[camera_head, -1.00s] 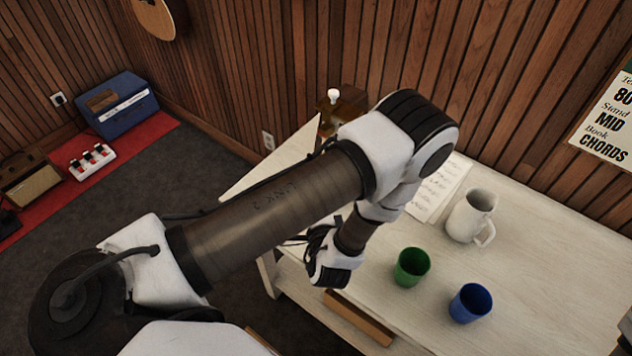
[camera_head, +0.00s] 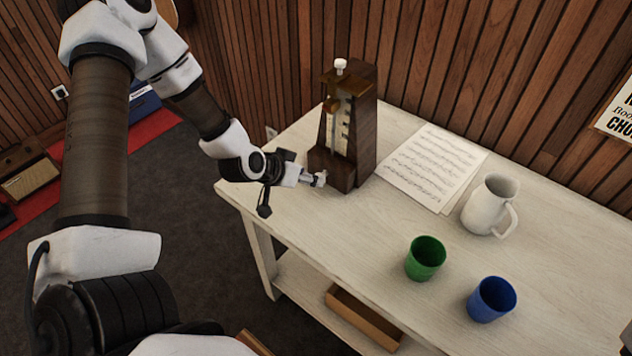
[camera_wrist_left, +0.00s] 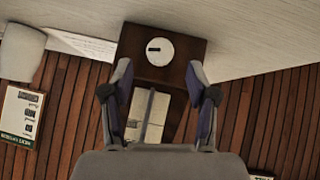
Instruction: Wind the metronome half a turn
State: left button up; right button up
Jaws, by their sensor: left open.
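The dark wooden metronome (camera_head: 366,130) stands upright at the back left of the table, with a pale scale up its front and a white knob on top. In the left wrist view it appears upside down. A round white winding knob (camera_wrist_left: 160,49) with a short dark mark sits on the front of its base. My left gripper (camera_head: 308,180) is at the metronome's base, level with this knob. In the wrist view, the fingers of my left gripper (camera_wrist_left: 159,72) are spread, with the knob between and just beyond the tips. I cannot tell whether they touch it. My right gripper is not visible.
The pale table (camera_head: 350,240) also bears sheet music (camera_head: 432,165), a white pitcher (camera_head: 488,205), a green cup (camera_head: 425,259) and a blue cup (camera_head: 491,300). A wood-slat wall (camera_head: 450,60) stands close behind. The table's front left is clear.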

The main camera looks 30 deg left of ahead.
pick_arm(q)
jog(key=x, duration=0.4)
jog(key=shift+w+f, duration=0.1)
grip_shut()
